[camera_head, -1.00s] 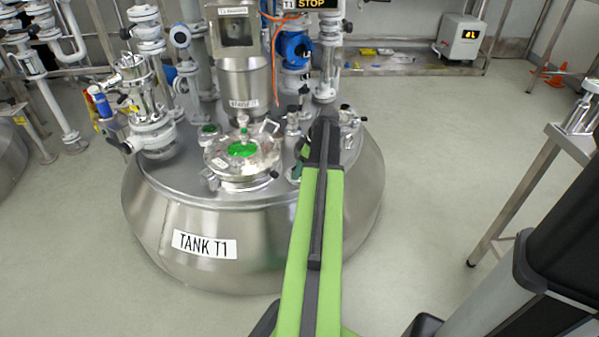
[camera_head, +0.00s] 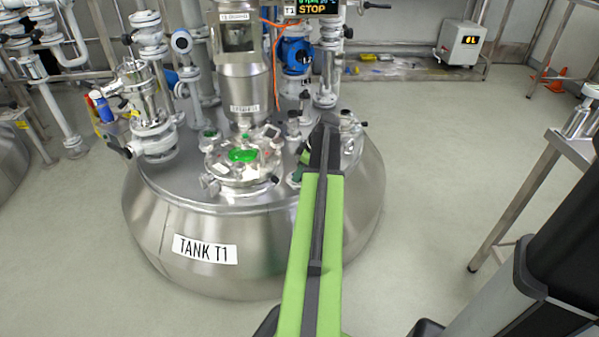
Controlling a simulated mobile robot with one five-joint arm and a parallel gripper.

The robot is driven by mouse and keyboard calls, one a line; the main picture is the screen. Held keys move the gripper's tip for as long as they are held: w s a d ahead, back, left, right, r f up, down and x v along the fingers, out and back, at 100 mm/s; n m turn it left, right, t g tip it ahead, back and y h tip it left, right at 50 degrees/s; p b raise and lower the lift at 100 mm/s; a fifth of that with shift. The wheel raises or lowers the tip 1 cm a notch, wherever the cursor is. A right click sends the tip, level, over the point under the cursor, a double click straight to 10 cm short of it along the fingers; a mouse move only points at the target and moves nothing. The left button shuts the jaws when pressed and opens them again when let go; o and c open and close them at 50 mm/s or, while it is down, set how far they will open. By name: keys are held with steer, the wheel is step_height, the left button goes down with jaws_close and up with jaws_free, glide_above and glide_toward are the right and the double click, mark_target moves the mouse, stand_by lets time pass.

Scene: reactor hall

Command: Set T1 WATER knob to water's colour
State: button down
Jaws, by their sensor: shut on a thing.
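The steel tank labelled TANK T1 (camera_head: 160,230) stands at the centre, with its lid and several fittings on top. My green and black arm reaches over its right side. The dark end of my gripper (camera_head: 324,148) is at the fittings at the right of the tank top. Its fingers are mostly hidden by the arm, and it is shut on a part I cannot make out. A small green part (camera_head: 304,157) shows just left of it. I cannot read a WATER label or make out the knob and its setting. The round lid (camera_head: 222,173) has a bright green window (camera_head: 242,156).
A T1 display (camera_head: 312,8) reading STOP hangs above the tank. Pipes and valves (camera_head: 150,130) crowd its left. A steel table (camera_head: 575,150) stands at right, with orange cones (camera_head: 556,80) behind. A grey box (camera_head: 461,45) sits on the back shelf. The floor right of the tank is clear.

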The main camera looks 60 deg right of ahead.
steer(key=m, duration=0.1)
steer(key=m+h, duration=0.1)
steer(key=m, duration=0.1)
steer(key=m+h, duration=0.1)
steer(key=m, duration=0.1)
steer(key=shift+a, duration=0.25)
steer(key=m+h, duration=0.1)
steer(key=m, duration=0.4)
steer(key=shift+a+m+g+h, duration=0.15)
steer(key=shift+m+g+h, duration=0.25)
steer(key=c, duration=1)
jaws_free()
steer(key=p+v, duration=1.6)
steer(key=v, duration=0.1)
steer(key=shift+a, duration=0.15)
steer(key=shift+w+r, duration=0.1)
